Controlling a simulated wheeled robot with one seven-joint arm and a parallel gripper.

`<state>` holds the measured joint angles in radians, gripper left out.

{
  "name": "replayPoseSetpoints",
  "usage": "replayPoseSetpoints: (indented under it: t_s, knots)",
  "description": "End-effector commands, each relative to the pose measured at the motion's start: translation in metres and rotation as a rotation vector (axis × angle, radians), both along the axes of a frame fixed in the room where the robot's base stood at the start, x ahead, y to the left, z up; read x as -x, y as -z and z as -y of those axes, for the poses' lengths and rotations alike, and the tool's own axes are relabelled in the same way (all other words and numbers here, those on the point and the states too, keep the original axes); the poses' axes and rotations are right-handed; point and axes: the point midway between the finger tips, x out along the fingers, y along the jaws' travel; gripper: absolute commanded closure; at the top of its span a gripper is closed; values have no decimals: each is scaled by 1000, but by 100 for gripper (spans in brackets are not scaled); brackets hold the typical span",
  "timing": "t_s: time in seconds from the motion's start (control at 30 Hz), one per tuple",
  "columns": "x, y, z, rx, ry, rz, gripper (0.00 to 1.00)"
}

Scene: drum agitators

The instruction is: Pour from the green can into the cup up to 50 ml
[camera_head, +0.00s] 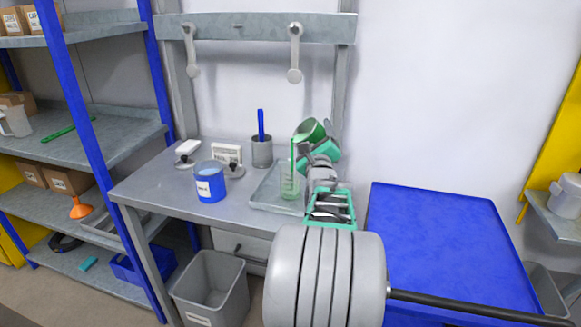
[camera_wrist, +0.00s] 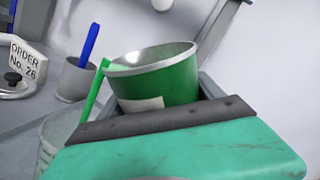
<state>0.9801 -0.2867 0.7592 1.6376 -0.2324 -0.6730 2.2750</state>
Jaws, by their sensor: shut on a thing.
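My gripper (camera_head: 322,148) is shut on the green can (camera_head: 306,130) and holds it tilted above the cup. A green stream (camera_head: 293,152) falls from the can's lip into the clear cup (camera_head: 290,187), which has some green liquid in it. The cup stands on a shallow grey tray (camera_head: 262,200). In the wrist view the can (camera_wrist: 160,85) tips to the left, the stream (camera_wrist: 95,90) runs down from its rim, and the cup (camera_wrist: 58,130) is partly hidden by a green finger. I cannot read the level in the cup.
A blue can (camera_head: 210,187) stands left of the tray on the grey workbench (camera_head: 165,208). A grey pot (camera_head: 262,153) with a blue stick stands behind. An order sign (camera_wrist: 20,58) is at left. Two hooks hang above. A blue surface (camera_head: 440,235) lies right.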

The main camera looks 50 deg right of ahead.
Motion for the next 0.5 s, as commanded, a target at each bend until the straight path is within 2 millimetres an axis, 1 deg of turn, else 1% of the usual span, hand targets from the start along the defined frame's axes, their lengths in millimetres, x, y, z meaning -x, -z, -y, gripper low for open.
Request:
replayPoseSetpoints:
  t_s: [0.17,0.23,0.3,0.33,0.5]
  knots:
    - [0,-3,-1,9,0,-1,90]
    - [1,4,1,-68,-1,51,90]
    - [12,20,15,-223,5,168,90]
    - [14,21,17,-259,2,197,90]
    - [14,23,18,-288,-1,220,90]
